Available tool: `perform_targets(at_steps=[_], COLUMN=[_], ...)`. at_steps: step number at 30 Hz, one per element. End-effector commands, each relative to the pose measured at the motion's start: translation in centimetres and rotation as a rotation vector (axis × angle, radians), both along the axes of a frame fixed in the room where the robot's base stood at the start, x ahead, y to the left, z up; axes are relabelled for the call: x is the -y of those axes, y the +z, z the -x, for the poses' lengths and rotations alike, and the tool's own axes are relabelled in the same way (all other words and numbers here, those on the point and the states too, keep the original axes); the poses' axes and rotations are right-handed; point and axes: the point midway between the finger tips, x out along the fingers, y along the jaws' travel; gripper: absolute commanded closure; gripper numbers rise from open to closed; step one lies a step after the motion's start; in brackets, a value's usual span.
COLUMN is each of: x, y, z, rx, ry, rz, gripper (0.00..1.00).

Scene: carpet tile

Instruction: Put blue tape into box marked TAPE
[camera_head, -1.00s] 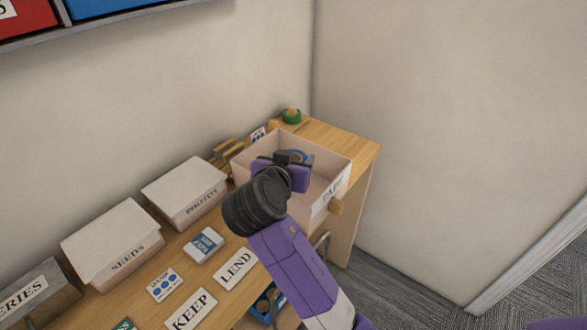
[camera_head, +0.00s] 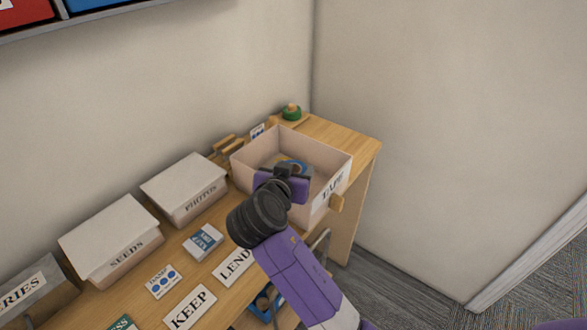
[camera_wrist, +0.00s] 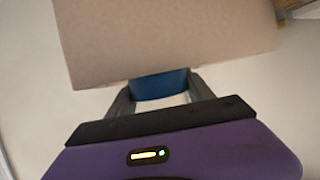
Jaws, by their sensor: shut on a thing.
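The box marked TAPE (camera_head: 331,192) is an open, pale cardboard box at the far right end of the wooden desk, its label facing front right. My gripper (camera_wrist: 160,92) is shut on the blue tape (camera_wrist: 158,83), a blue roll. In the head view the blue tape (camera_head: 297,165) shows just beyond my wrist, within the outline of the box opening. In the wrist view a pale surface, seemingly a box wall, covers the fingertips and part of the tape. I cannot tell how far the tape is below the rim.
Lidded boxes PHOTOS (camera_head: 186,190) and SEEDS (camera_head: 112,238) stand to the left along the wall. Cards KEEP (camera_head: 190,307) and LEND (camera_head: 236,266) lie at the desk's front. A green and orange object (camera_head: 291,112) sits behind the box.

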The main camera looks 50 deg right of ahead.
Motion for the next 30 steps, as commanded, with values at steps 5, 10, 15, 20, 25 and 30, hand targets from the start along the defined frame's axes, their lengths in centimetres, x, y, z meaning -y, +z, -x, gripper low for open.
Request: perform_targets(at_steps=[5, 10, 15, 20, 25, 30], x=[0.0, 0.0, 0.0, 0.0, -2.2, -5.5], y=[0.0, 0.0, 0.1, 1.2, 2.0, 3.5], z=[0.0, 0.0, 0.0, 0.0, 0.9, 2.3], rx=[0.000, 0.000, 0.000, 0.000, 0.002, 0.003], ry=[0.000, 0.000, 0.000, 0.000, 0.005, 0.006], rz=[0.000, 0.000, 0.000, 0.000, 0.000, 0.001], gripper=[0.22, 0.18, 0.18, 0.18, 0.18, 0.18])
